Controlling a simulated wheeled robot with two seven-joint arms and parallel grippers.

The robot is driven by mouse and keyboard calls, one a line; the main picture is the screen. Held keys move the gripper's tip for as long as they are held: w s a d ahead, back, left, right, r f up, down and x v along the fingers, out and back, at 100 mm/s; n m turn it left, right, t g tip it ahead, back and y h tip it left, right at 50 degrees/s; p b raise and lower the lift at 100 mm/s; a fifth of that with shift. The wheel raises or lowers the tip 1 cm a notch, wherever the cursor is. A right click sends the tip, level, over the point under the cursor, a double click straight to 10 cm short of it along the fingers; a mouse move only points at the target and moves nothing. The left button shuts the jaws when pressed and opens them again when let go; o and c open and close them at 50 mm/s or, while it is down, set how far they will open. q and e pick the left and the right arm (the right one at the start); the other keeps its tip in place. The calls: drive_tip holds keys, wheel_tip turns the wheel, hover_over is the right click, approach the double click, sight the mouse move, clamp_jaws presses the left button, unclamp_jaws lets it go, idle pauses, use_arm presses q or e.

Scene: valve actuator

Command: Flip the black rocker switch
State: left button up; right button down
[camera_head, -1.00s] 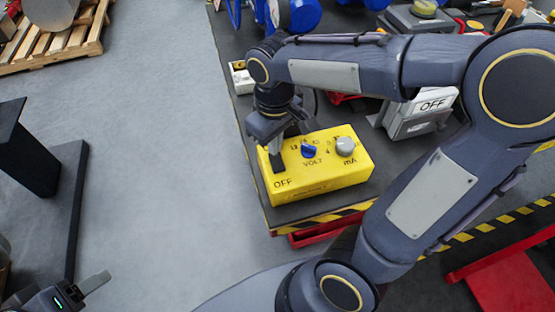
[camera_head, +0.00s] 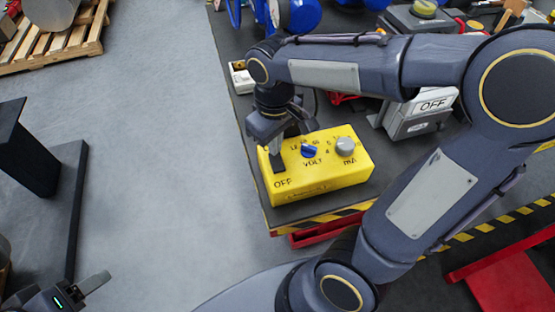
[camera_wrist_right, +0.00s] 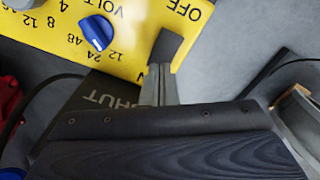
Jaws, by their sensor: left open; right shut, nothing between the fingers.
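The yellow control box (camera_head: 330,180) lies on the dark table in the head view. Its black rocker switch (camera_head: 278,165) is near the box's left end, beside the OFF mark. The switch also shows in the right wrist view (camera_wrist_right: 168,47), between OFF and a partly hidden N. My right gripper (camera_head: 274,145) points down over the switch and is shut, with nothing between its fingers. In the right wrist view its fingertips (camera_wrist_right: 160,75) overlap the switch's near end; I cannot tell whether they touch. My left gripper (camera_head: 92,285) is open and empty at the lower left, partly out of view.
A blue VOLT knob (camera_head: 309,150) and a grey mA knob (camera_head: 345,146) stand on the box, right of the switch. A grey box with an OFF sign (camera_head: 433,105) is behind my right arm.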

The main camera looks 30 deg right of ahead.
drive_tip(key=shift+f+b, duration=0.7)
drive_tip(key=shift+f, duration=0.3)
idle(0.3)
wheel_tip(320, 180, up, 7)
drive_tip(key=p, duration=0.6)
drive_tip(key=shift+r+p, duration=0.15)
drive_tip(key=shift+p, duration=0.15)
idle(0.4)
drive_tip(key=s+a+m+t+y, duration=0.1)
drive_tip(key=s+m+t+y, duration=0.2)
drive_tip(key=s, duration=0.8)
drive_tip(key=m+t, duration=0.2)
drive_tip(key=shift+s+r+t+y, duration=0.3)
drive_tip(key=shift+s+r+y, duration=0.1)
